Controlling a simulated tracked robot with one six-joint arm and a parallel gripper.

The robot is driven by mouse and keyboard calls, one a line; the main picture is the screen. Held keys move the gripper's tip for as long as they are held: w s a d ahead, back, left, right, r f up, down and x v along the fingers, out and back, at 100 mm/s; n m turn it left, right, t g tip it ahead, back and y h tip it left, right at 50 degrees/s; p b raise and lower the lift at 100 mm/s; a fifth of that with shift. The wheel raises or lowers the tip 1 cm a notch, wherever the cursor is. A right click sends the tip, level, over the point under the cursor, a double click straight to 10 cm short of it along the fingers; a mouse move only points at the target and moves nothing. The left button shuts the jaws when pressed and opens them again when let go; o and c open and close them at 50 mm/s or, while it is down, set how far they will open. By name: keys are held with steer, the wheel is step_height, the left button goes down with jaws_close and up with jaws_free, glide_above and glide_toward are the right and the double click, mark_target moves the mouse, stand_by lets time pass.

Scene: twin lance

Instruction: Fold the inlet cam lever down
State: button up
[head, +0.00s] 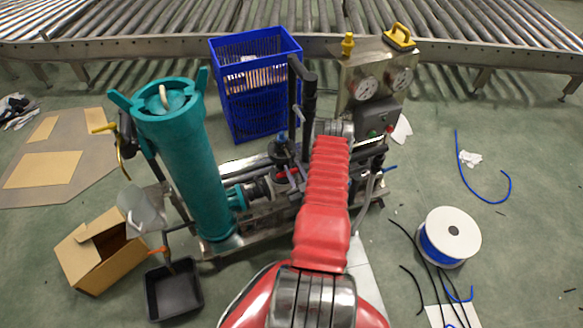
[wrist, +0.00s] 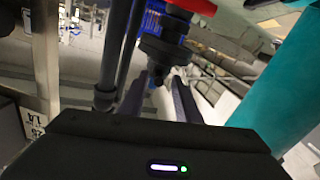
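My gripper (wrist: 160,84) shows in the wrist view as two dark fingers standing apart, with a gap between them. A dark coupling-like fitting (wrist: 165,50) lies just beyond the fingertips, with a red part (wrist: 195,5) above it. I cannot tell whether the fingers touch it. I cannot clearly make out the inlet cam lever; a thin metal piece (wrist: 212,76) shows right of the fitting. In the head view my red arm hides the gripper and part of the pump skid. A dark fitting with a blue part (head: 284,148) stands left of the arm.
A tall teal filter vessel (head: 188,150) stands left on the metal skid (head: 222,246); its teal side (wrist: 275,90) fills the wrist view's right. Dark upright pipes (head: 307,100) stand close to the arm. A blue crate (head: 250,115), control panel (head: 360,75) and hose spool (head: 450,238) surround it.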

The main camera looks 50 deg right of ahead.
steer(key=shift+x, duration=1)
steer(key=shift+c, duration=0.6)
steer(key=c, duration=0.6)
jaws_close()
steer(key=shift+a, duration=0.15)
